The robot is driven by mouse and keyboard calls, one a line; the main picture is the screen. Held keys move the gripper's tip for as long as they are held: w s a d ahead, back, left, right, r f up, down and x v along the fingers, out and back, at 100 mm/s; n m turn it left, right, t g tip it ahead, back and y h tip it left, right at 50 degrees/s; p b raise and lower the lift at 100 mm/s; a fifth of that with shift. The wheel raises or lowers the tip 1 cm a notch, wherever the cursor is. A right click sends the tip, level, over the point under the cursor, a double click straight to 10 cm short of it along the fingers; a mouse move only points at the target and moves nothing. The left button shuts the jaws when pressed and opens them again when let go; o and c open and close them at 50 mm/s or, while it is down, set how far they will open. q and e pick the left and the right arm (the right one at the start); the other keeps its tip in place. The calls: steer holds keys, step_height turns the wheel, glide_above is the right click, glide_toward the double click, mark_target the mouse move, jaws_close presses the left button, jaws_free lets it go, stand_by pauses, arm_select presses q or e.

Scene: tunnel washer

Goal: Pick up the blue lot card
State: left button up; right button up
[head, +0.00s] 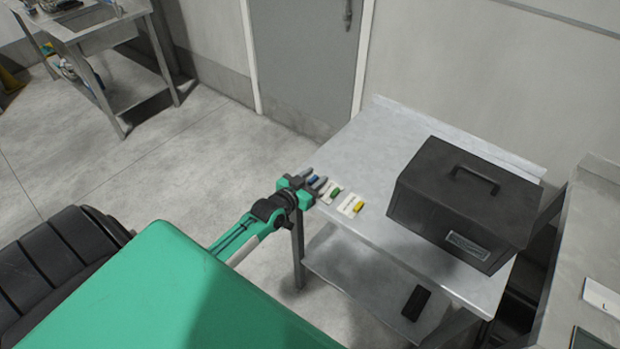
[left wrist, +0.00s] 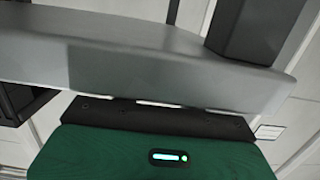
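The blue lot card shows only as a small blue patch (head: 314,178) at the left edge of the steel table (head: 372,143) in the head view. My left gripper (head: 315,179) is right at it, with its two fingertips apart and the blue patch between them. I cannot tell whether the fingers touch it. The rest of the card is hidden by the gripper. The left wrist view shows a grey edge and a green part with a small light, but no card. My right gripper is not in view.
A card with a green tab (head: 334,191) lies close beside the gripper, and one with a yellow tab (head: 352,206) lies just beyond. A black case (head: 462,203) fills the table's right part. The back left tabletop is clear. A lower shelf (head: 365,270) holds a black object (head: 416,303).

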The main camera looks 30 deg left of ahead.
mark_target(313, 178)
arm_select(q)
jaws_close()
step_height(313, 178, up, 20)
stand_by(0.7)
